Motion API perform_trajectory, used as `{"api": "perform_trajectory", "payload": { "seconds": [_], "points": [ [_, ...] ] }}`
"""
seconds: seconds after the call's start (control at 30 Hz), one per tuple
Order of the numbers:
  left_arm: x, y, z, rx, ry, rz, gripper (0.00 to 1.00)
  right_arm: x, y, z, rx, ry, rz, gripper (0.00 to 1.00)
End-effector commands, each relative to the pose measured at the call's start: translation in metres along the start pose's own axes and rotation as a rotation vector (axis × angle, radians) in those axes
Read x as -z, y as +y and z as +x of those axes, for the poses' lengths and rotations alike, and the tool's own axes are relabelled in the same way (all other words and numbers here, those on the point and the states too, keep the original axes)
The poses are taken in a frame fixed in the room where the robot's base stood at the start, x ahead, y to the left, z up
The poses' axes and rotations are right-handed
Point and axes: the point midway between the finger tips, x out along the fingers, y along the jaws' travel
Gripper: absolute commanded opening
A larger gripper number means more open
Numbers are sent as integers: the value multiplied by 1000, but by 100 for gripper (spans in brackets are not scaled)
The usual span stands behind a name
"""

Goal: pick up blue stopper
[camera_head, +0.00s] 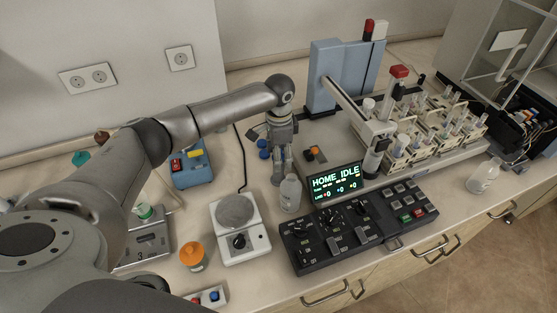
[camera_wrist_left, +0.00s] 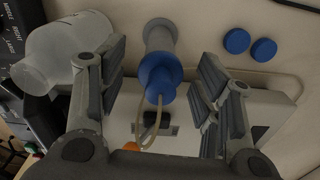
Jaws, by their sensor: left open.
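The blue stopper (camera_wrist_left: 160,75) shows in the left wrist view, with thin pale tubing looping from it and a grey cylindrical part (camera_wrist_left: 160,34) behind it. My left gripper (camera_wrist_left: 164,66) is open, with one finger on each side of the stopper and a visible gap to both. In the head view my left gripper (camera_head: 281,174) points down behind the clear bottle (camera_head: 290,194), and I cannot make out this stopper there. Two round blue caps (camera_wrist_left: 237,41) lie apart to the right in the wrist view; they also show in the head view (camera_head: 263,149). My right gripper is not in view.
The bottle also shows close to the left finger in the wrist view (camera_wrist_left: 68,50). A black control panel (camera_head: 360,226) and a white hotplate (camera_head: 240,241) stand in front. The autosampler with vial racks (camera_head: 440,135) is to the right. An orange-lidded jar (camera_head: 192,254) stands at front left.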

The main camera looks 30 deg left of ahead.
Motion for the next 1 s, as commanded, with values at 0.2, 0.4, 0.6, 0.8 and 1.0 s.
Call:
{"api": "perform_trajectory", "payload": {
  "seconds": [0.2, 0.4, 0.6, 0.8, 1.0],
  "points": [
    [0, 0, 0, 0, 0, 0, 43, -12, 0, 0, 1, -18, -2, 70],
    [0, 0, 0, 0, 0, 0, 17, -11, 4, 0, -4, -16, -4, 70],
    [0, 0, -1, 0, 0, 0, 10, -7, 8, 0, -9, -9, -5, 70],
    [1, 0, -4, 1, 2, -1, 10, -5, 8, 2, -10, -7, -5, 70],
    [1, -1, -24, 2, 4, 0, 10, -6, 8, 9, -10, -6, -5, 70]
  ]
}}
